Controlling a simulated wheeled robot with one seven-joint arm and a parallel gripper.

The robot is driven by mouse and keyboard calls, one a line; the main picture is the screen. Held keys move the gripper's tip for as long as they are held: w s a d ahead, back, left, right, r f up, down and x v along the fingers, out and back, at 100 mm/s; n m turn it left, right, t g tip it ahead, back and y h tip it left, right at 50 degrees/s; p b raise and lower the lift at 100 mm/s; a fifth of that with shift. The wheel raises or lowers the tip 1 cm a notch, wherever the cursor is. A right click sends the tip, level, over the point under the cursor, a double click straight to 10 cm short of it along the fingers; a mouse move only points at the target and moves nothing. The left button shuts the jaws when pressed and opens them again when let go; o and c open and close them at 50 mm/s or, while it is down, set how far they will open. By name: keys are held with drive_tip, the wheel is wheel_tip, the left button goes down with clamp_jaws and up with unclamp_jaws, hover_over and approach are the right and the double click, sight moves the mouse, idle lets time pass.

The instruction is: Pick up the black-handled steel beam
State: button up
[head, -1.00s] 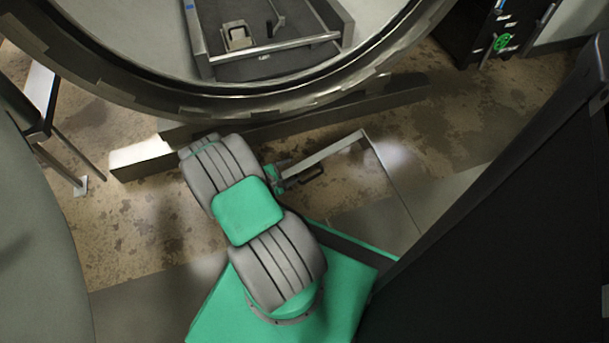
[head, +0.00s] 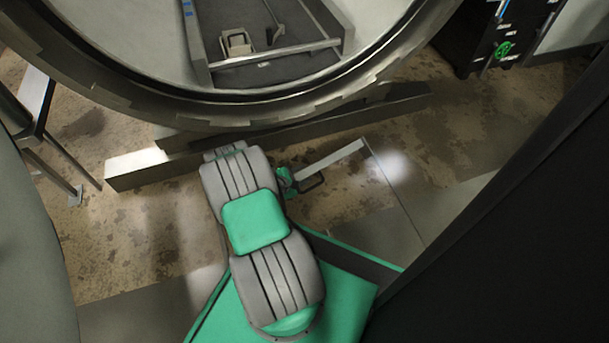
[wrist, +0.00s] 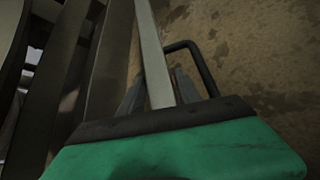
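The steel beam (head: 332,157) is a long pale bar that runs from my gripper up and to the right in the head view. In the wrist view the beam (wrist: 152,50) extends away from between my fingers. Its black handle (head: 311,181) is a loop beside the bar, also visible in the wrist view (wrist: 205,70). My gripper (wrist: 160,85) has one finger on each side of the bar and appears shut on it, with the right finger within the handle's outline. Finger contact is not clear. In the head view my gripper (head: 288,182) is partly behind my arm.
The round autoclave opening (head: 250,95) lies beyond my arm, with a tray frame (head: 285,55) inside. Long base rails (head: 140,167) lie in front of it. A metal stand (head: 35,105) is at left and a large dark panel (head: 500,240) at right. Brown floor between is open.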

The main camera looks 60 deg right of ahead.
clamp_jaws()
idle(0.9)
drive_tip(key=shift+d+r, duration=0.1)
drive_tip(key=shift+r, duration=0.15)
wheel_tip(320, 180, up, 10)
drive_tip(key=p, duration=0.5)
drive_tip(key=shift+f, duration=0.15)
